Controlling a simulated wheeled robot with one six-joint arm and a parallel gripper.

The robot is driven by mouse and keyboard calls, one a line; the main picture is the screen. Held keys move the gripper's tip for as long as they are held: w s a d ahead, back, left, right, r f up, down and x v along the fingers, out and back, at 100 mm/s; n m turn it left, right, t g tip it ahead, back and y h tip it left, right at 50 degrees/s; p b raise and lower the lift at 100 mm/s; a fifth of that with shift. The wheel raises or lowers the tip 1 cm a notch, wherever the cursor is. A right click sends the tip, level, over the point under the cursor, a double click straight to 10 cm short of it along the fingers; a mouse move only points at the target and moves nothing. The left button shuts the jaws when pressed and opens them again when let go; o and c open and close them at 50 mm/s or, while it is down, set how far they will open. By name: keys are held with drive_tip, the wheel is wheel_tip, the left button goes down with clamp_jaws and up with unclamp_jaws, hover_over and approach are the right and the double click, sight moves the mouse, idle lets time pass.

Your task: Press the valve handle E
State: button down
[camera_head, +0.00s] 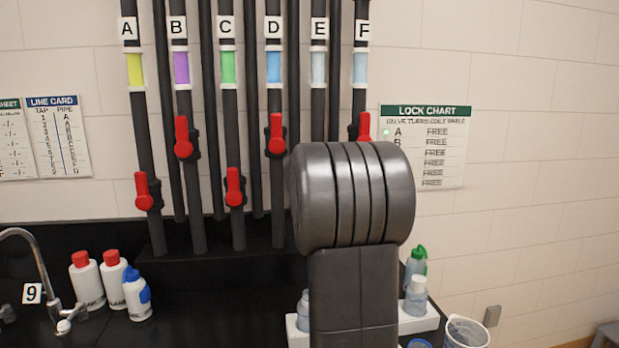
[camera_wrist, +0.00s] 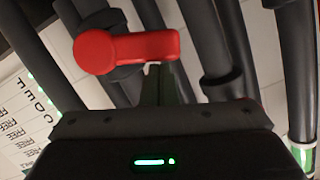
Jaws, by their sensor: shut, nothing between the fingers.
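The label E (camera_head: 319,29) marks a dark pipe with a pale blue-grey band (camera_head: 318,68) in the head view. Lower down, my arm covers this pipe, so its handle is hidden there. In the wrist view a red valve handle (camera_wrist: 135,47) lies across the upper middle, its rounded end on the left. No pipe letter shows beside it; its position fits handle E, but I cannot confirm this. My gripper (camera_wrist: 158,72) is shut and empty, its tips just below the handle's right arm. I cannot tell whether they touch. My gripper is hidden in the head view.
Red handles show on pipes A (camera_head: 144,191), B (camera_head: 183,137), C (camera_head: 235,187), D (camera_head: 276,135) and F (camera_head: 364,127). The lock chart (camera_head: 426,148) hangs right of the pipes, its readable rows marked FREE. Bottles (camera_head: 87,281) and a tap (camera_head: 45,262) stand at lower left.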

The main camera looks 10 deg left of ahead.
drive_tip(key=shift+s+a+f+b, duration=0.25)
drive_tip(key=shift+a+f+b, duration=0.3)
drive_tip(key=shift+f+b, duration=0.4)
drive_tip(key=shift+s, duration=0.1)
drive_tip(key=b+v, duration=0.2)
drive_tip(key=v, duration=1.1)
drive_tip(key=shift+s+b, duration=0.3)
drive_tip(key=shift+b, duration=0.05)
drive_tip(key=shift+d+r, duration=0.1)
drive_tip(key=p+x, duration=0.2)
drive_tip(key=x, duration=0.8)
drive_tip(key=w+d+r+m+y+p, duration=0.2)
drive_tip(key=w+d+r+m+p, duration=0.1)
drive_tip(key=w+d+m+p, duration=0.1)
drive_tip(key=shift+w+m, duration=0.9)
drive_tip(key=shift+m, duration=0.2)
